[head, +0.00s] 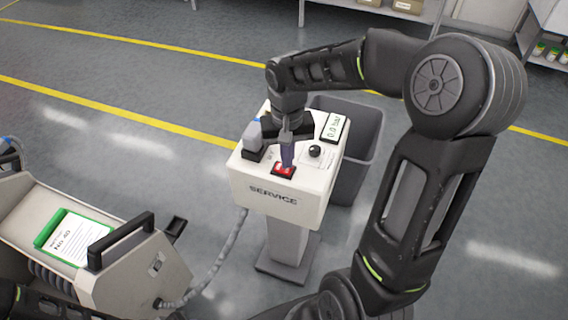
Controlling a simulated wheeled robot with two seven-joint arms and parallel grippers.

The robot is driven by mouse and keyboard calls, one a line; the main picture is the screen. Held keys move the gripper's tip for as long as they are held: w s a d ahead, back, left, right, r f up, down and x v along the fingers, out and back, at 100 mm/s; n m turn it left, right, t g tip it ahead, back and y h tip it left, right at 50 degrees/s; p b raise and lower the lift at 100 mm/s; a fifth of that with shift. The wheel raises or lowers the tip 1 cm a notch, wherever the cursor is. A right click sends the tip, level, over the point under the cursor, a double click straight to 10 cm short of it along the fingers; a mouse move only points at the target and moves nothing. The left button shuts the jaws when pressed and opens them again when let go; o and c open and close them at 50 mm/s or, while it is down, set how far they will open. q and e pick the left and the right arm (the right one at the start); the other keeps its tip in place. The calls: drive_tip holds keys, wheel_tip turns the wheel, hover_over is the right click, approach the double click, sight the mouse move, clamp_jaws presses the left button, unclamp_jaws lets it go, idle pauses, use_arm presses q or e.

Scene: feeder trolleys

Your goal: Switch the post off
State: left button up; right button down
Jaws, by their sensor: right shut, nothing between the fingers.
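The white service post (263,190) stands in the middle of the view, with "SERVICE" on its front. A red switch (284,170) in a dark frame sits at the front of its sloped top. My right gripper (287,163) is shut and points down, its fingertips at the red switch; I cannot tell whether they touch it. The post's top also bears a black knob (315,151), a small display (333,127) and a grey holder with a blue tip (253,138). My left gripper is not in view.
A feeder trolley (130,272) with a black handle and a green-edged card stands at lower left. A grey hose (222,262) runs from it to the post. A grey bin (362,150) stands behind the post.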

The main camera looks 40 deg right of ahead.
drive_tip(key=shift+r+p, duration=1.9)
drive_tip(key=shift+r, duration=1.05)
drive_tip(key=shift+f, duration=0.1)
